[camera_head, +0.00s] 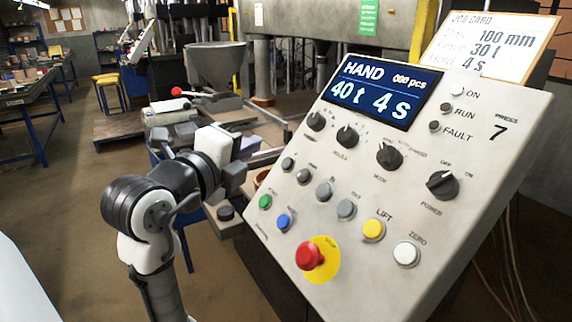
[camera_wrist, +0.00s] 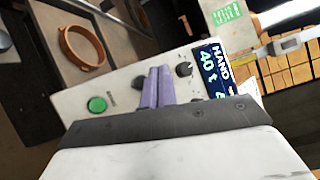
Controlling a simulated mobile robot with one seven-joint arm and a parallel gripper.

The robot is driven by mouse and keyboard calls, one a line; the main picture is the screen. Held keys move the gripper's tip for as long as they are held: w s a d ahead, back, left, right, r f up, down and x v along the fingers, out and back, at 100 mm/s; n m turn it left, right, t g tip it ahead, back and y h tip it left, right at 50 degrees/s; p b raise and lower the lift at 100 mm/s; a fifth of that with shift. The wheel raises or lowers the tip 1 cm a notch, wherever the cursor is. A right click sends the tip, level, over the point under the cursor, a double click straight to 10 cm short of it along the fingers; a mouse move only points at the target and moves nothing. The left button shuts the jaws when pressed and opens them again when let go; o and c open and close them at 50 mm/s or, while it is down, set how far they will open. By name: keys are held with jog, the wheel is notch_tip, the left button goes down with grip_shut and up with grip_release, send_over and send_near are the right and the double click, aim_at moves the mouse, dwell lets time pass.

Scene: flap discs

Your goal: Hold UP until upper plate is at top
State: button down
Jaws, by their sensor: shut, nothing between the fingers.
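The sloping press control panel (camera_head: 390,180) fills the right of the head view, with its display (camera_head: 375,92) reading HAND, 40 t, 4 s. Several grey buttons (camera_head: 323,192) sit in a row below the knobs; their labels are too small to read, so I cannot tell which is UP. My gripper (camera_wrist: 158,72) is shut and empty in the wrist view, its purple fingers over the panel face, covering part of it. Whether the tips touch a button cannot be told. A green button (camera_wrist: 97,104) lies left of the fingers. I cannot clearly make out the upper plate.
A red stop button (camera_head: 309,256), a yellow LIFT button (camera_head: 373,230) and a white ZERO button (camera_head: 407,253) sit low on the panel. A job card (camera_head: 490,45) stands above it. A grey hopper (camera_head: 215,68) and workbenches are behind. A brown ring (camera_wrist: 82,46) lies beyond the panel.

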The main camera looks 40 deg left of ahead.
aim_at(287, 157)
jog(key=w+f, duration=0.1)
jog(key=w+d+f+b, duration=0.1)
jog(key=shift+w+f, duration=0.3)
jog(key=shift+f, duration=0.1)
jog(key=shift+w+d+f+b, duration=0.25)
jog(key=shift+w+f+b, duration=0.05)
jog(key=shift+w+b, duration=0.3)
jog(key=shift+f, duration=0.1)
dwell(1.3)
jog(key=shift+w+d+f+b, duration=0.2)
jog(key=shift+w+b, duration=0.1)
jog(key=shift+b, duration=0.25)
jog(key=shift+w+d+f+b, duration=0.1)
jog(key=shift+w+f+b, duration=0.2)
jog(key=shift+w+b, duration=0.1)
dwell(1.5)
jog(key=shift+s+r, duration=0.1)
jog(key=shift+s, duration=0.05)
dwell(2.0)
jog(key=shift+s+a+r, duration=0.25)
jog(key=shift+s+r, duration=0.25)
jog(key=shift+s, duration=0.05)
